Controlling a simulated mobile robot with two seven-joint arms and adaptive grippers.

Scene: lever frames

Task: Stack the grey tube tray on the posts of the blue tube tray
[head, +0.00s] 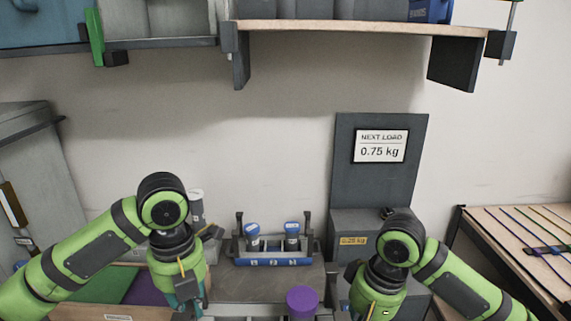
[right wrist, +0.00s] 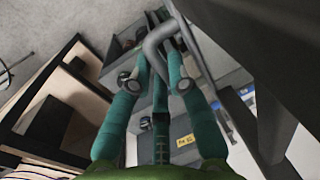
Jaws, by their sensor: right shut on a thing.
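The blue tube tray (head: 272,261) stands upright on the grey work surface, with a dark post at each end and blue-capped tubes in it. The grey tube tray (head: 255,311) is at the bottom edge, nearer me, mostly cut off by the frame; a purple-capped tube (head: 302,299) stands in it. My right gripper (right wrist: 162,75) is shut on a bent grey handle (right wrist: 158,38), seemingly the grey tray's. My left gripper (head: 188,300) points down left of the grey tray; its fingertips are too hidden to tell their state.
A shelf (head: 360,27) hangs above. A green and purple bin (head: 105,284) is at left, a wooden rack (head: 520,245) at right.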

